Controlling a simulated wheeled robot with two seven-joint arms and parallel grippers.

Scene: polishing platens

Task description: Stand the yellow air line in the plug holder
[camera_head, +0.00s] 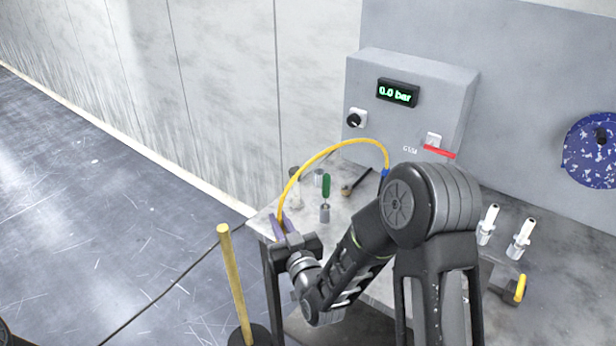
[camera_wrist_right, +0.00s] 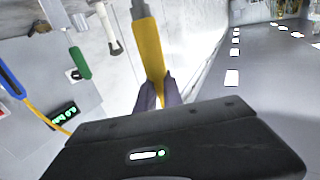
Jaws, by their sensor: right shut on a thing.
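The yellow air line (camera_head: 335,147) arches over the bench, from a blue fitting (camera_head: 385,172) below the grey control box to my right gripper (camera_head: 279,222). My right gripper is shut on the yellow end of the line at the bench's left corner. In the right wrist view the fingers (camera_wrist_right: 160,92) pinch the thick yellow end (camera_wrist_right: 150,50), with a metal tip (camera_wrist_right: 138,9) beyond it. A small grey cylinder (camera_head: 325,213) stands on the bench below a green handle (camera_head: 326,185). I cannot tell which thing is the plug holder. My left gripper is out of view.
The control box (camera_head: 415,120) reads 0.0 bar. A dark brush-like tool (camera_head: 357,181) lies on the bench. Two white fittings (camera_head: 487,225) (camera_head: 520,240) stand at right, behind my arm. A yellow post (camera_head: 235,285) stands left of the bench.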

